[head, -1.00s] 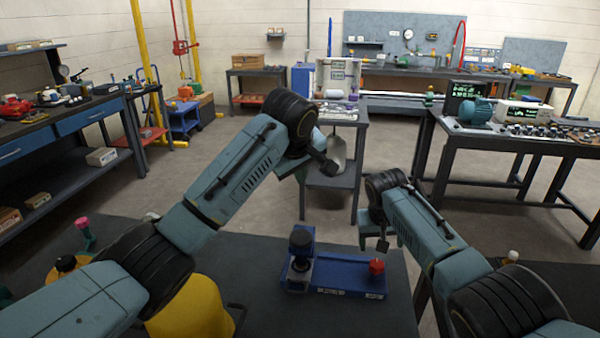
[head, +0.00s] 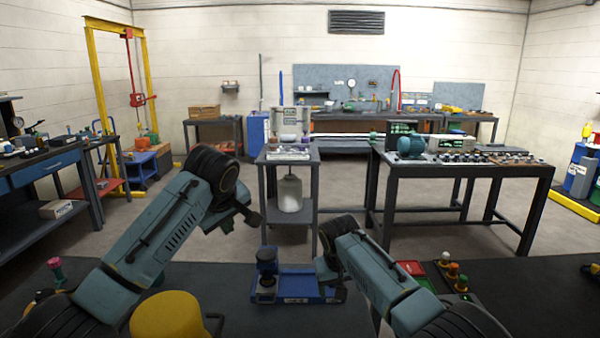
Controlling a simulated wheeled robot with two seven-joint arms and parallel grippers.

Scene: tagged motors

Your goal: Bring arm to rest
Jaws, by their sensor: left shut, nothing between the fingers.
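My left arm reaches in from the lower left. My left gripper (head: 253,218) is shut and empty, held in the air above the front table and apart from everything on it. My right arm comes in from the lower right. My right gripper (head: 328,268) is at the right end of the blue fixture (head: 298,297), mostly hidden by its own arm, so I cannot see its fingers clearly. The fixture stands on the dark front table (head: 270,322) and carries an upright black-topped part (head: 267,258) at its left end.
A yellow rounded object (head: 168,318) stands near my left arm. Red (head: 411,268) and green trays lie right of my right arm, beside several coloured knobs (head: 453,270). A small cart (head: 288,160) and a workbench (head: 470,168) stand beyond open floor.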

